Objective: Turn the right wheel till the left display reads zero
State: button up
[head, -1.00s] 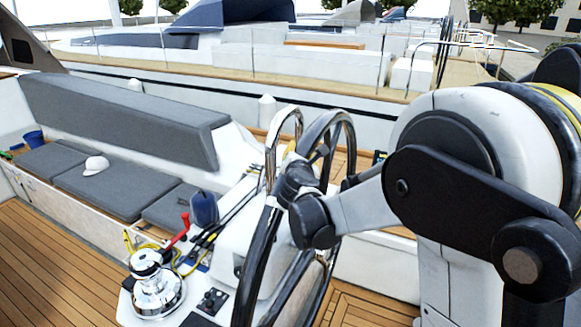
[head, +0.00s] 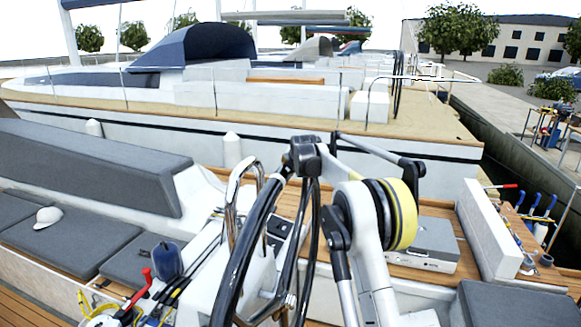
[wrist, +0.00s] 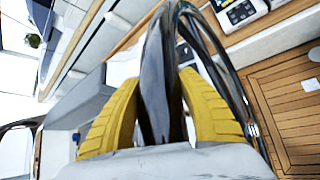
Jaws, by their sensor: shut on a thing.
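The black-rimmed steering wheel (head: 243,252) stands upright in the middle of the head view, and its rim fills the middle of the wrist view (wrist: 154,85). My gripper (wrist: 160,95) has its yellow fingers on both sides of the rim and is shut on it. In the head view my wrist is at the top of the wheel, and the fingers are hard to make out there. A small instrument panel with a display (wrist: 240,12) shows at the top of the wrist view. Its reading is too small to tell. I cannot tell which display is the left one.
A chrome rail (head: 235,190) stands just left of the wheel. A red-handled lever (head: 140,288) and ropes lie at lower left. Grey cushions (head: 60,245) line the left bench. A grey case (head: 425,240) and a tool rack (head: 530,225) stand to the right.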

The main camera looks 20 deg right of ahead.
jog(key=shift+w+d+f, duration=0.1)
jog(key=shift+w+f, duration=0.05)
jog(key=shift+w, duration=0.05)
jog(key=o, duration=1.4)
jog(key=v, duration=1.2)
